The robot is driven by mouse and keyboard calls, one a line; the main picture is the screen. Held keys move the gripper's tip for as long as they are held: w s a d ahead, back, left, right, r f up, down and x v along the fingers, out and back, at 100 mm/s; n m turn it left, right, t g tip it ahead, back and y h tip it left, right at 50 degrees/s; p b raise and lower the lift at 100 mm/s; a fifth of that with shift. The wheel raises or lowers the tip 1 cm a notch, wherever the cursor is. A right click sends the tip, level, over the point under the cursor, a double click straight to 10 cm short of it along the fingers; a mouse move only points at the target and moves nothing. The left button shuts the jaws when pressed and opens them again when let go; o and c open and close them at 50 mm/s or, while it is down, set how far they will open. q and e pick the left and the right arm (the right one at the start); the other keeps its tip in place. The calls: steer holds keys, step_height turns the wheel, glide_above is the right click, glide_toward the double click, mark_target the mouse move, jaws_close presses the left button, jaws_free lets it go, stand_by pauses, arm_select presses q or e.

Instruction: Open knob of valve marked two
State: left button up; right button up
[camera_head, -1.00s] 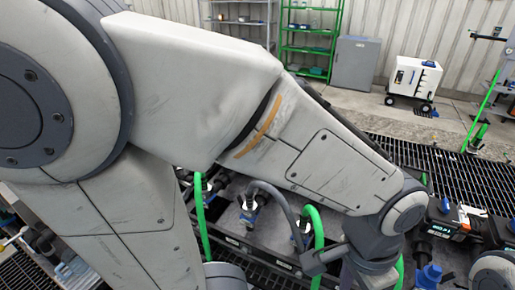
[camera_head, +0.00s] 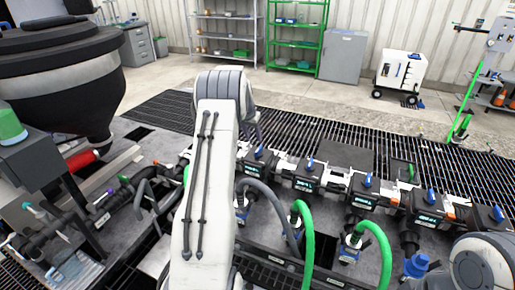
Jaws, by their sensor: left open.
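A manifold with a row of dark valve units (camera_head: 364,193) runs from the centre to the right, with small lit displays and blue handles. Their numbers are too small to read, so I cannot tell which is marked two. Lower blue fittings (camera_head: 349,250) stand in front of the row, some joined to green hoses. My left arm (camera_head: 205,190) rises through the middle and covers the manifold's left part. My left gripper is mostly hidden and its fingertips cannot be made out; no held object shows. My right gripper is out of view.
A large dark round vessel (camera_head: 60,72) stands at the left, above pipes with coloured valves (camera_head: 102,200). Green hoses (camera_head: 305,235) arch in front of the manifold. Black floor grating (camera_head: 300,133) lies behind it. A white wheeled cart (camera_head: 400,70) and green shelves (camera_head: 297,35) are further back.

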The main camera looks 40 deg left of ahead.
mark_target(258, 149)
arm_select(q)
steer(key=p+x, duration=0.2)
steer(key=x, duration=0.7)
steer(key=shift+w+d+f, duration=0.1)
steer(key=shift+d+f, duration=0.05)
jaws_close()
